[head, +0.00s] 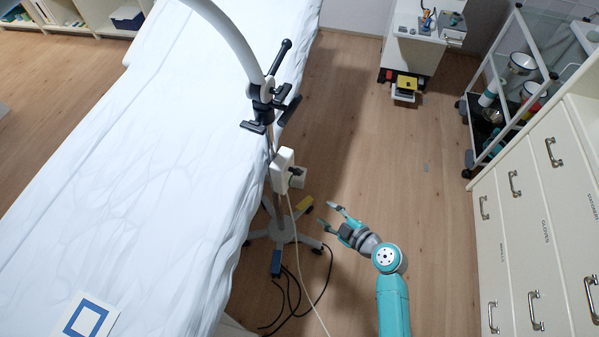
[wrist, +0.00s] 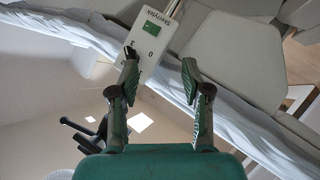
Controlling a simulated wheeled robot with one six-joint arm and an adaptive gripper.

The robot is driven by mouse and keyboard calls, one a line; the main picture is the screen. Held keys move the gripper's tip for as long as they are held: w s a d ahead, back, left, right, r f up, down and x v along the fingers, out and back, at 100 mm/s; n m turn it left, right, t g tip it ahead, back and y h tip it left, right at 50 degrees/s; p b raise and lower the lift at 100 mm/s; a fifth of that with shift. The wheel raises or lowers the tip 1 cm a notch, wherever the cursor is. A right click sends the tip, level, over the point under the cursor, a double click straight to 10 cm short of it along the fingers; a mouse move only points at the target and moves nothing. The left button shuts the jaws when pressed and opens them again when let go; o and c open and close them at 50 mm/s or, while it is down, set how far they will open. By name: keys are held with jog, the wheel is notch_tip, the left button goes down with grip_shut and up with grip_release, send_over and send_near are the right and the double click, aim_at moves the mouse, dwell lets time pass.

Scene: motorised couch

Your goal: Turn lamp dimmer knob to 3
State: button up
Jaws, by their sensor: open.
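The lamp's white dimmer box (head: 282,168) is mounted on the lamp stand beside the couch. Its black knob (head: 296,172) sticks out on the right side. In the wrist view the box (wrist: 153,38) shows a small green panel and the printed numbers 3 and 0, turned in the picture. A dark part that looks like the knob (wrist: 129,51) shows at the left fingertip, partly hidden by it. I cannot tell which number it points at. My gripper (head: 332,214) is open and empty, below and right of the box; its fingers (wrist: 160,68) also show in the wrist view.
The white-covered couch (head: 150,150) fills the left. The lamp base (head: 285,232) has several castors, with black cables (head: 290,295) on the floor and a pale cord hanging from the box. Drawers (head: 530,220) and a trolley (head: 510,90) stand right. Wooden floor between is clear.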

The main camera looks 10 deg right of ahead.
aim_at(301, 174)
jog(key=w+r+n+y, duration=0.3)
jog(key=w+r+n, duration=0.15)
jog(key=w, duration=0.25)
jog(key=x, duration=1.1)
jog(key=shift+s+a, duration=0.1)
jog(key=shift+s, duration=0.1)
grip_shut()
